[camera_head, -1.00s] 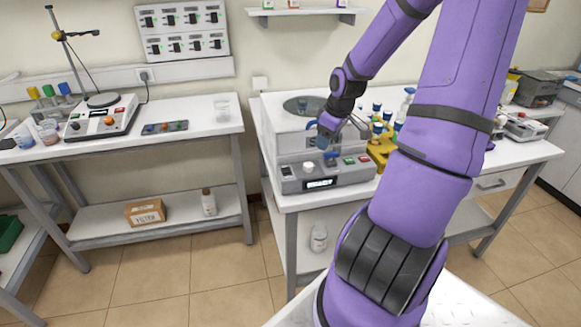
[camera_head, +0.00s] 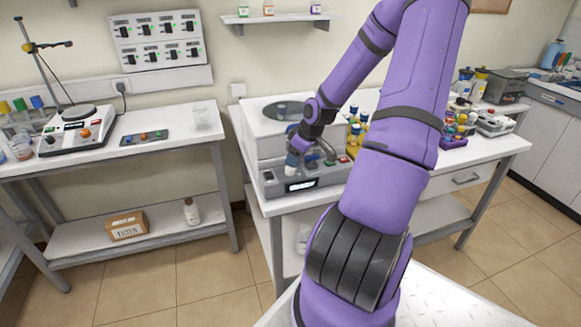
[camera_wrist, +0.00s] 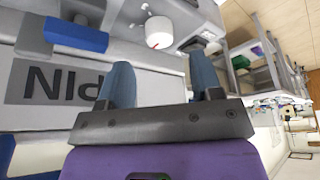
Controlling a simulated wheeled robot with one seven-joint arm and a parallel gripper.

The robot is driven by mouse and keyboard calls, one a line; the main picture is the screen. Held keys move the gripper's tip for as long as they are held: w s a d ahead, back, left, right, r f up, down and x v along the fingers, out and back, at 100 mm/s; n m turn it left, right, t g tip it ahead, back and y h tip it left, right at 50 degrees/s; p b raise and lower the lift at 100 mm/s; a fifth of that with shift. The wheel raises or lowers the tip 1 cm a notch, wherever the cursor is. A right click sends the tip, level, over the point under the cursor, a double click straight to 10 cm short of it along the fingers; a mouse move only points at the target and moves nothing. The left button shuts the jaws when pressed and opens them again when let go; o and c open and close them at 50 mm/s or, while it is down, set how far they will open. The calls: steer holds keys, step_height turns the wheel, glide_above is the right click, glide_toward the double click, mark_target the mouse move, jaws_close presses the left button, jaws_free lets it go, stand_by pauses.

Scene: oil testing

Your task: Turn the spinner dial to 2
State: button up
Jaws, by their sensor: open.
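The spinner (camera_head: 258,140) is a white box with a round dark lid window on top and a grey front panel with a lit display (camera_head: 300,185). In the wrist view its dial (camera_wrist: 158,38) is a white round knob with a red mark, standing out from the panel. I cannot read the number it points to. My gripper (camera_wrist: 162,78) is open, with two blue-grey fingers apart and nothing between them. The dial lies beyond the fingertips, roughly in line with the gap. In the head view my gripper (camera_head: 292,160) is low over the panel and largely covers the dial.
Blue-capped bottles in a yellow rack (camera_head: 353,138) stand right of the spinner. Red and green buttons (camera_head: 340,160) are on the panel's right part. A left table (camera_head: 180,140) holds a stirrer (camera_head: 75,130) and a beaker (camera_head: 203,118).

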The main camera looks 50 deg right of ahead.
mark_target(289, 168)
steer(key=shift+x, duration=2.7)
steer(key=c, duration=0.9)
steer(key=shift+w+m, duration=0.1)
steer(key=shift+m, duration=0.2)
steer(key=m+h, duration=0.2)
steer(key=m, duration=0.3)
steer(key=shift+a, duration=0.15)
steer(key=m+h, duration=0.1)
steer(key=m, duration=0.2)
steer(key=m+g+h, duration=0.1)
steer(key=m, duration=0.2)
